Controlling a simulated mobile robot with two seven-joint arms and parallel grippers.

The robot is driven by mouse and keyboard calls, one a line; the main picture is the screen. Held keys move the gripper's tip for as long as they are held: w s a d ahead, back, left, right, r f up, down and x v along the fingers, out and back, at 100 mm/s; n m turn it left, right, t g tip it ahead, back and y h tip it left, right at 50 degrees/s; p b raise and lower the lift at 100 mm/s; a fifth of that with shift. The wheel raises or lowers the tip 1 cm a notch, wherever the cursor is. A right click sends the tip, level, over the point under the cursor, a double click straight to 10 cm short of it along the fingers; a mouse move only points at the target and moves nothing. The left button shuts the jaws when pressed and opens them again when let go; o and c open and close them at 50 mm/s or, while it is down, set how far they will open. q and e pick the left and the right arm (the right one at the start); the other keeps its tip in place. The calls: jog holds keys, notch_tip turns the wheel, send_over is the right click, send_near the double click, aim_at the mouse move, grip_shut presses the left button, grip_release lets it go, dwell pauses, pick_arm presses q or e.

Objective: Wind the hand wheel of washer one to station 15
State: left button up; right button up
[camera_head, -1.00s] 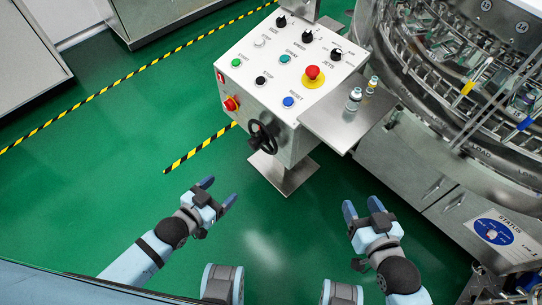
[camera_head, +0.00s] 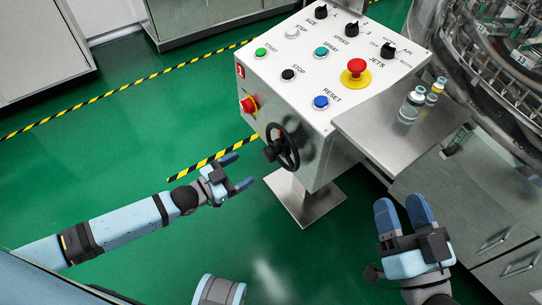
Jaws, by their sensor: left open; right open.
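The black hand wheel (camera_head: 289,148) with its crank knob sits on the front-left side of the white control box (camera_head: 318,165). The washer (camera_head: 500,45) is a round steel machine at the upper right, partly cut off by the picture edge; the number 13 shows on a tag on it. My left gripper (camera_head: 244,171) is open and empty, a little left of the hand wheel and apart from it. My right gripper (camera_head: 404,212) is open and empty, right of the box and in front of the steel side shelf. The station at the washer's reference mark cannot be read.
The box top carries coloured buttons, black selector knobs and a red emergency stop (camera_head: 356,67). Small vials (camera_head: 412,104) stand on the side shelf (camera_head: 385,125). Green floor (camera_head: 130,135) is clear at left.

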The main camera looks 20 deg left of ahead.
aim_at(266, 156)
pick_arm(q)
jog(key=b+x, duration=0.2)
jog(key=x, duration=0.8)
jog(key=shift+d, duration=0.1)
pick_arm(e)
jog(key=shift+g, duration=0.9)
jog(key=f, duration=0.4)
jog(key=shift+w+a+f, duration=0.15)
jog(key=shift+w+f, duration=0.05)
jog(key=shift+w, duration=0.05)
